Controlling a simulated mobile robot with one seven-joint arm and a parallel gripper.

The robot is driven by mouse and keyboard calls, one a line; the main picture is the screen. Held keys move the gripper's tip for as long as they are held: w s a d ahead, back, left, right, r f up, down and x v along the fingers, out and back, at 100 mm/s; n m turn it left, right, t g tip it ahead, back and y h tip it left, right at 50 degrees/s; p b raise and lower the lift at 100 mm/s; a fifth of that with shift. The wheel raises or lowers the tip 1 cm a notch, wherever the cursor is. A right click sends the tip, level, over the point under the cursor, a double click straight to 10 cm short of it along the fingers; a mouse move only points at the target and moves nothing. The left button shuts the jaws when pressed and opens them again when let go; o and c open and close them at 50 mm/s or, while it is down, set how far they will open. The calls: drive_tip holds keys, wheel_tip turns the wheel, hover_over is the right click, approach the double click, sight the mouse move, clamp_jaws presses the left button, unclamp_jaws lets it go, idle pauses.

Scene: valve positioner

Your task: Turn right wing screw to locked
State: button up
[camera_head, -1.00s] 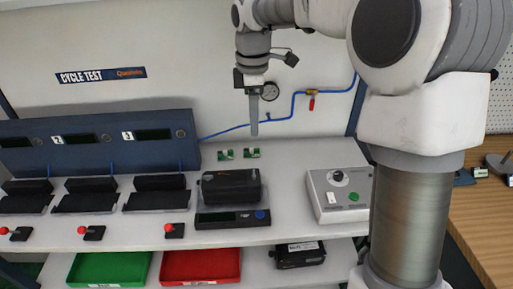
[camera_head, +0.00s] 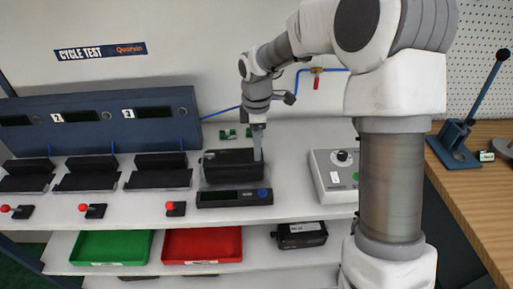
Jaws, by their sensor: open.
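A black box-shaped unit (camera_head: 228,166) sits on the shelf, just behind a dark low device with a small display and a blue button (camera_head: 235,197). My gripper (camera_head: 257,152) points down at the right end of the black unit, with its fingers in front of or beside it. I cannot tell whether they touch it. The jaws are open and I see nothing held. No wing screw can be made out; the right end of the unit is partly hidden by my fingers.
Three black trays with red-knobbed levers (camera_head: 176,208) stand left, before a blue panel (camera_head: 110,122). A grey control box (camera_head: 337,178) stands right, partly behind my arm. Small green boards (camera_head: 228,133) lie behind. Green (camera_head: 112,232) and red (camera_head: 203,229) bins sit below.

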drive_tip(key=shift+f, duration=0.75)
clamp_jaws()
